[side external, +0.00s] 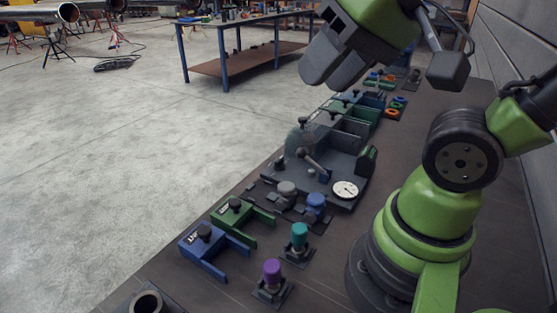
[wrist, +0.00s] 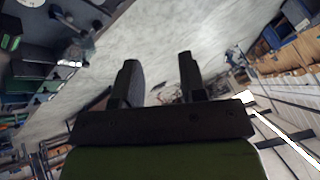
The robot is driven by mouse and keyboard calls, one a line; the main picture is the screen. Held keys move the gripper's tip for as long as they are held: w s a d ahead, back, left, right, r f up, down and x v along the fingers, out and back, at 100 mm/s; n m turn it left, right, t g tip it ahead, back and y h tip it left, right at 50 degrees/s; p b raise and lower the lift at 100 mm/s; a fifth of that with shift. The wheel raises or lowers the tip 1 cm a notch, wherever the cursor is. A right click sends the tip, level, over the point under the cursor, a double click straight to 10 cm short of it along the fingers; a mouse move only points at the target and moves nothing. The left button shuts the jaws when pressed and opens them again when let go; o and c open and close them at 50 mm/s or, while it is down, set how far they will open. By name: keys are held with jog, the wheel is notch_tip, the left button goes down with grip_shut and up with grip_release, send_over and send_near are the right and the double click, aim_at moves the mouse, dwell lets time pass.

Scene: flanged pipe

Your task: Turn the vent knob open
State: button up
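Several knobs stand on the dark bench: a grey one (side external: 286,189), a blue one (side external: 315,202), a teal one (side external: 299,232) and a purple one (side external: 272,269). I cannot tell which is the vent knob. A fixture with a lever (side external: 312,160) and a round white gauge (side external: 345,190) stands just behind the grey and blue knobs. My gripper (side external: 326,68) is high above the bench, up and away from all the knobs, and holds nothing. In the wrist view its two fingers (wrist: 158,82) are apart, with only floor and background between them.
Green (side external: 236,212) and blue (side external: 206,240) bracketed blocks sit at the bench's left edge. Bins (side external: 352,130) and coloured rings (side external: 394,108) lie farther back. A wall runs along the right. A separate table (side external: 245,22) stands beyond open floor.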

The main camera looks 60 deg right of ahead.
jog(key=w+d+f+m+g+h, duration=0.1)
jog(key=w+d+m+g, duration=0.1)
jog(key=w+d+m, duration=0.35)
jog(key=m+g, duration=0.5)
jog(key=m, duration=0.3)
send_over(278, 160)
notch_tip(278, 160, down, 18)
jog(key=shift+h, duration=0.4)
notch_tip(278, 160, down, 10)
grip_shut()
